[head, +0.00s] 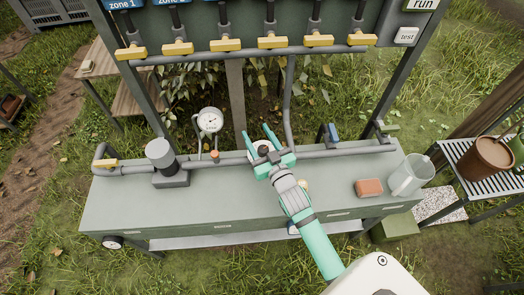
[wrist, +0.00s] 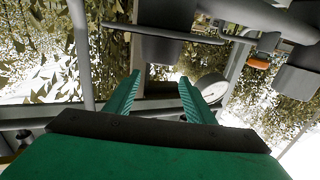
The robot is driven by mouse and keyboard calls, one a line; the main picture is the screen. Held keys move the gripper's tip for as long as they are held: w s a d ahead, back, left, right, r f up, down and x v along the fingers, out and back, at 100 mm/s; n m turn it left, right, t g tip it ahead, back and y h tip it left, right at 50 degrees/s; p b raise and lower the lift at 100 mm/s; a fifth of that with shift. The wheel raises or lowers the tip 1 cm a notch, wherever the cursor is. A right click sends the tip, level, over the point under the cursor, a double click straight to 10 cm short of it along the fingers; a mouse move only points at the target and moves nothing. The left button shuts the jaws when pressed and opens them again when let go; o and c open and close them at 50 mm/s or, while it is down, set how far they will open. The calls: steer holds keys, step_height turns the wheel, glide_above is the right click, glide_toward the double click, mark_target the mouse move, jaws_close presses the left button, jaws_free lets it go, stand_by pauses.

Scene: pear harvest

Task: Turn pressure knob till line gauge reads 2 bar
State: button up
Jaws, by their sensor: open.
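The line gauge (head: 210,121) is a round white dial on the pipe, left of my gripper; its needle is too small to read. It also shows nearly edge-on in the wrist view (wrist: 212,88). My gripper (head: 256,133) is open over the bench pipe, with its green fingers apart. A small dark and pale round part (head: 262,148), which looks like the pressure knob, shows between the fingers in the head view. In the wrist view a dark cylindrical body (wrist: 158,48) lies beyond the fingertips (wrist: 159,76). I cannot tell whether the fingers touch it.
The bench (head: 120,205) carries a pipe, a dark cylinder (head: 160,153), an orange-brown block (head: 369,188) and a clear jug (head: 408,176). Yellow-handled valves (head: 220,45) line the panel above. A blue-handled valve (head: 333,132) stands to the right.

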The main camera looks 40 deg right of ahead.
mark_target(260, 152)
steer(key=s+r, duration=0.1)
steer(key=s+a+r, duration=0.1)
steer(key=r, duration=0.1)
steer(key=s+r, duration=0.1)
steer(key=shift+s+a+r, duration=0.2)
steer(key=shift+s+a, duration=0.05)
steer(key=s+a+r, duration=0.4)
steer(key=s, duration=0.3)
steer(key=shift+s+a, duration=0.35)
steer(key=shift+a, duration=0.05)
